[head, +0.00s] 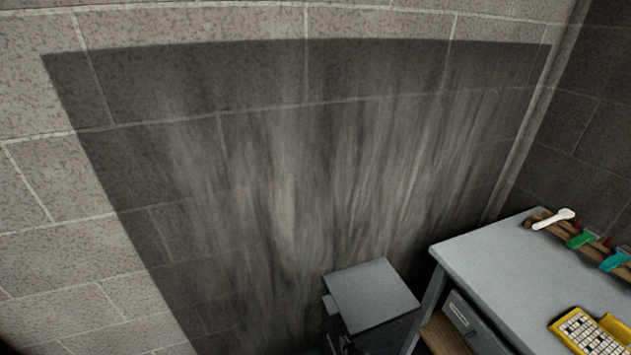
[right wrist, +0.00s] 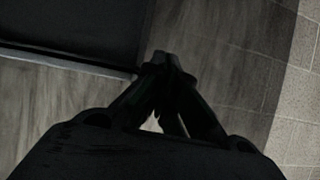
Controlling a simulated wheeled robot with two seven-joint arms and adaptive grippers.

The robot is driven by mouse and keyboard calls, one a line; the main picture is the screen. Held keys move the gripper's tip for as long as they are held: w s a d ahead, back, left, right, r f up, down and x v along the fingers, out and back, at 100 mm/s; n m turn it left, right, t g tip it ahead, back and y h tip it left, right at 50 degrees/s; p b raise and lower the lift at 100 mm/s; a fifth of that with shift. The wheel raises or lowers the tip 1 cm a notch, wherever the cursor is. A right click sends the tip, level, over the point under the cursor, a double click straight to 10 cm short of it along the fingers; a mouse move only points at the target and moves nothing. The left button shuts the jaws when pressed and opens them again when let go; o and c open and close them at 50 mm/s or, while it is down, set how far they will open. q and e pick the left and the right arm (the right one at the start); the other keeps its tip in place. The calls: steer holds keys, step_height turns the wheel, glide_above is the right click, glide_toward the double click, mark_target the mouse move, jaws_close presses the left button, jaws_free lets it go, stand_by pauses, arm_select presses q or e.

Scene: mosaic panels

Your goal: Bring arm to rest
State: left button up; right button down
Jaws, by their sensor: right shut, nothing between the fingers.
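My right gripper (right wrist: 168,62) shows in the right wrist view. Its dark fingers come together at the tips, shut, with no object between them. Beyond the tips are grey stone-patterned surfaces, and nothing is clearly in contact with the fingers. In the head view I cannot clearly make out the right gripper; only a small dark shape shows at the bottom edge, by the small cabinet. My left gripper is in neither view.
A small grey-topped cabinet (head: 372,293) stands left of a grey table (head: 530,265). On the table are a rack with a white-handled tool (head: 553,219), a green tool (head: 582,239), a teal tool (head: 615,261) and a yellow tray (head: 561,322). A dark panel (right wrist: 75,25) is upper left in the wrist view.

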steer(key=s+d+f+g+h, duration=0.1)
steer(key=s+d+f+g, duration=0.3)
steer(key=s+f, duration=0.5)
steer(key=s+d+f+g+h, duration=0.1)
steer(key=s+d+f+h, duration=0.1)
steer(key=s+d+f, duration=0.55)
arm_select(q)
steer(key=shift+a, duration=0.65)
arm_select(e)
steer(key=s+d+f+g, duration=0.1)
steer(key=s+f, duration=0.3)
steer(key=s, duration=0.4)
steer(key=s+d+f+g+h, duration=0.1)
steer(key=s+f, duration=0.3)
steer(key=s, duration=0.4)
steer(key=s+d+f+m+g, duration=0.1)
steer(key=s+d+f+g, duration=0.2)
steer(key=s, duration=0.6)
steer(key=shift+d+f, duration=0.15)
steer(key=shift+f, duration=0.95)
